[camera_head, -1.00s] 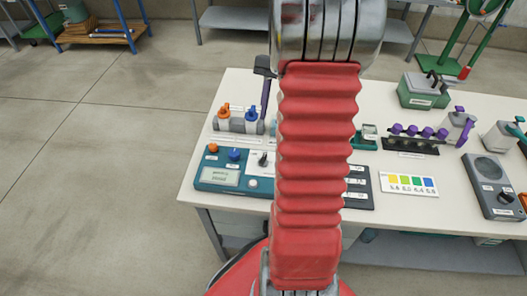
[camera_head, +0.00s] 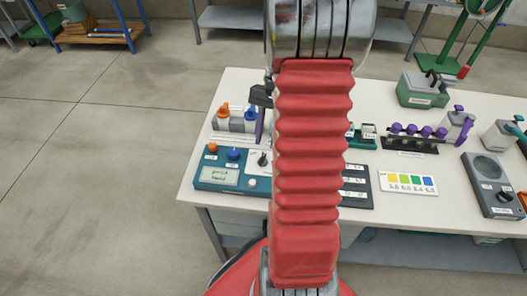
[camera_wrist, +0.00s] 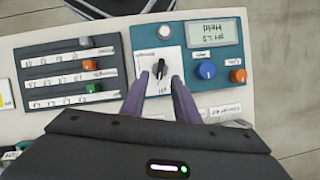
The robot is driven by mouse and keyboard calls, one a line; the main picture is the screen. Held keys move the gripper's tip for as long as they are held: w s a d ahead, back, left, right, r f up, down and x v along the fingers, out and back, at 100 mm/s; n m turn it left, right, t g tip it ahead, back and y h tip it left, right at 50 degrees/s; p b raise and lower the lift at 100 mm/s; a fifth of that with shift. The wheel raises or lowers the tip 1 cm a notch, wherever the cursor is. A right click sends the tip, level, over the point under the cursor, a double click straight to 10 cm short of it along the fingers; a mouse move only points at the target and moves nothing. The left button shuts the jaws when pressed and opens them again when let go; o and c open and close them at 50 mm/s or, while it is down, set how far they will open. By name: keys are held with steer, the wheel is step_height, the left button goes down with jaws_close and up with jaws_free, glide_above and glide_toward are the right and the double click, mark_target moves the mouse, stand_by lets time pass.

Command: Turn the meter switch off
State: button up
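The teal meter (camera_head: 220,178) sits at the table's front left corner. Its lit display (camera_wrist: 213,33) shows upside down in the wrist view; a line on it appears to read "Held". The meter switch, a black rotary knob (camera_wrist: 160,68) on a white plate, also shows in the head view (camera_head: 263,160), close beside my arm. My gripper (camera_wrist: 160,80) is open, its two purple fingers pointing at the knob, with the tips about either side of it. I cannot tell whether they touch it. In the head view a purple finger (camera_head: 260,127) hangs above the meter.
A blue knob (camera_wrist: 206,70) and an orange knob (camera_wrist: 238,76) stand beside the switch on the meter. A dark slider panel (camera_wrist: 72,72) lies on its other side. My arm hides part of the table.

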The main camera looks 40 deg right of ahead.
mark_target(263, 157)
steer(key=shift+x, duration=2.65)
jaws_close()
